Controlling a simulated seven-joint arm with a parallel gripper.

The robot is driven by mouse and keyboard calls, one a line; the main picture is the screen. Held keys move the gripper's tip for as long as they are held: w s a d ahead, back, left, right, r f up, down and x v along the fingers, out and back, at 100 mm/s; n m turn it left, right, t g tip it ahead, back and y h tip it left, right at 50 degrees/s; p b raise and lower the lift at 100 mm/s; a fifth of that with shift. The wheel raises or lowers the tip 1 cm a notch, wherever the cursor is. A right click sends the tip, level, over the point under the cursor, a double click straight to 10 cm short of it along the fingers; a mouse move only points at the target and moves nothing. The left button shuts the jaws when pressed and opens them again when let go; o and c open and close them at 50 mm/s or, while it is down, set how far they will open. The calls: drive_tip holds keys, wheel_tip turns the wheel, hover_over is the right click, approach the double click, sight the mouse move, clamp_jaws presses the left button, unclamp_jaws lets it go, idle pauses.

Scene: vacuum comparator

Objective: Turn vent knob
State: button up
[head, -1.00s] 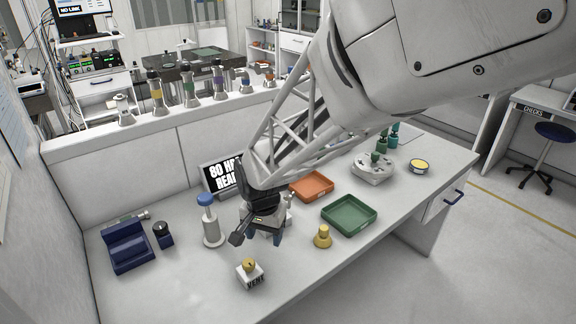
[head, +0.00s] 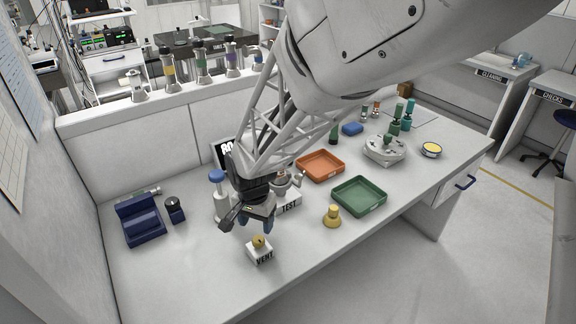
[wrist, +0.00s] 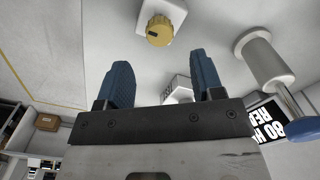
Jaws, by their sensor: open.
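The vent knob (head: 259,241) is a small yellow knob on a white block labelled VENT (head: 260,255), near the front of the bench. In the wrist view the knob (wrist: 159,31) is at the top, beyond the fingertips and roughly between them, with a dark mark on its face. My gripper (head: 256,224) is above and a little behind the knob in the head view. Its two blue fingers (wrist: 162,75) are apart with nothing between them, and they do not touch the knob.
A white cylinder with a blue cap (head: 218,195) stands close left of my gripper. A white block marked TEST (head: 289,206) is close right. A yellow brass piece (head: 332,216), a green tray (head: 359,210) and an orange tray (head: 320,178) lie further right. The bench front-left is clear.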

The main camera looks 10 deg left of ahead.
sight(258, 239)
drive_tip(key=shift+f, duration=3.3)
drive_tip(key=c, duration=0.9)
